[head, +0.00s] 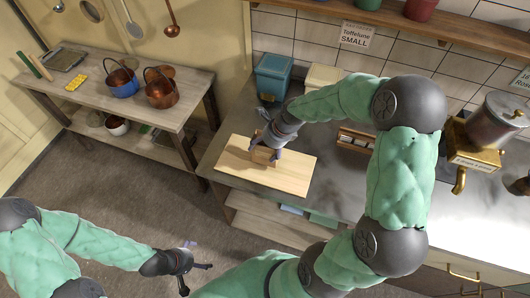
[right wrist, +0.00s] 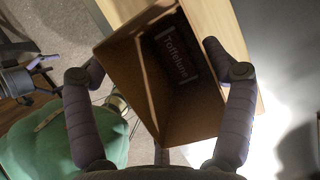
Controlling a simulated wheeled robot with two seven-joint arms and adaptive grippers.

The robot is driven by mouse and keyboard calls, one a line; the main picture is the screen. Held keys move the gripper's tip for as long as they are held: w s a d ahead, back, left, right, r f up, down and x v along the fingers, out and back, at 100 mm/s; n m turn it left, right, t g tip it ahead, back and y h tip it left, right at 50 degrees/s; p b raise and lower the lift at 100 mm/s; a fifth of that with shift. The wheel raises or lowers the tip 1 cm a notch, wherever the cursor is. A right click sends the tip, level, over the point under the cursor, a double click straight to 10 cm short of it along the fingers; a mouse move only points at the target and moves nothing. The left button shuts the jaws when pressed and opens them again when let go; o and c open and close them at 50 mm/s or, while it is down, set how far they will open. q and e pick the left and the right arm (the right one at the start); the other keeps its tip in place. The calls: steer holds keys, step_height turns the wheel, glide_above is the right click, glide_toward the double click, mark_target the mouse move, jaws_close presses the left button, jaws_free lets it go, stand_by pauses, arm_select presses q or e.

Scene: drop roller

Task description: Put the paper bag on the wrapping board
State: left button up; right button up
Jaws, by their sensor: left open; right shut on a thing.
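The paper bag (head: 263,155) is a small brown open-topped bag, mostly hidden by my right gripper in the head view. It shows larger in the right wrist view (right wrist: 150,90), with a dark label on its inner side as seen there. My right gripper (head: 268,146) is shut on the bag, one finger on each side. The wrapping board (head: 290,176) is a pale wooden board on the counter's left end. The bag is over the board's middle; whether its base touches is hard to tell. My left gripper (head: 198,275) is open and empty, low over the floor.
A teal bin (head: 273,76) and a cream bin (head: 325,78) stand behind the board. A brass dispenser (head: 478,140) stands at the right. A side table (head: 140,108) with copper pots is at the left. Bare board surrounds the bag.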

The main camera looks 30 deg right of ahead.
steer(key=shift+f+b, duration=0.4)
steer(key=shift+f, duration=1.15)
steer(key=shift+f, duration=0.15)
steer(key=o, duration=1)
steer(key=p+v, duration=0.2)
steer(key=v, duration=1)
steer(key=shift+w, duration=0.1)
